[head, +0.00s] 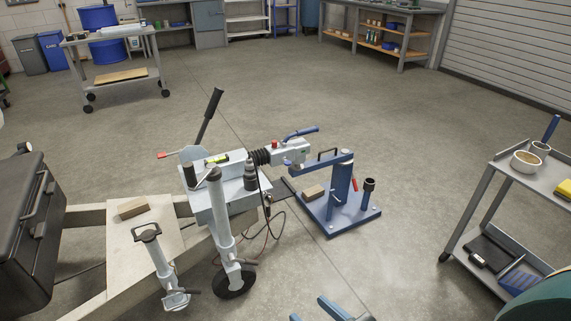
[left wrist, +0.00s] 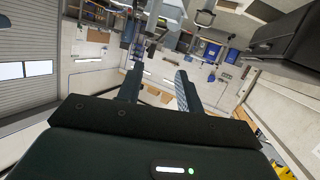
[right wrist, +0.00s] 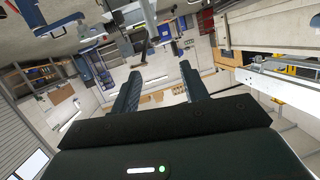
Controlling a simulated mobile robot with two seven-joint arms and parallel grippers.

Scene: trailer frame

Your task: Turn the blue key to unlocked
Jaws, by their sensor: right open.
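The grey trailer coupling (head: 290,154) points right from the trailer frame, with a blue lever handle (head: 302,131) above it and a red knob (head: 275,143). A small blue part (head: 287,162) shows low on the coupling; I cannot tell whether it is the blue key or how it is turned. My right gripper (head: 308,309) is at the bottom edge of the head view, well short of the coupling. Its fingers are apart and empty in the right wrist view (right wrist: 158,72). My left gripper (left wrist: 159,71) is open and empty in the left wrist view and out of the head view.
A blue stand (head: 341,185) on a base plate is beside the coupling. The jockey wheel (head: 235,282) and a lever (head: 209,116) stand at the frame. A black box (head: 20,225) is at left, a cart (head: 475,215) at right.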

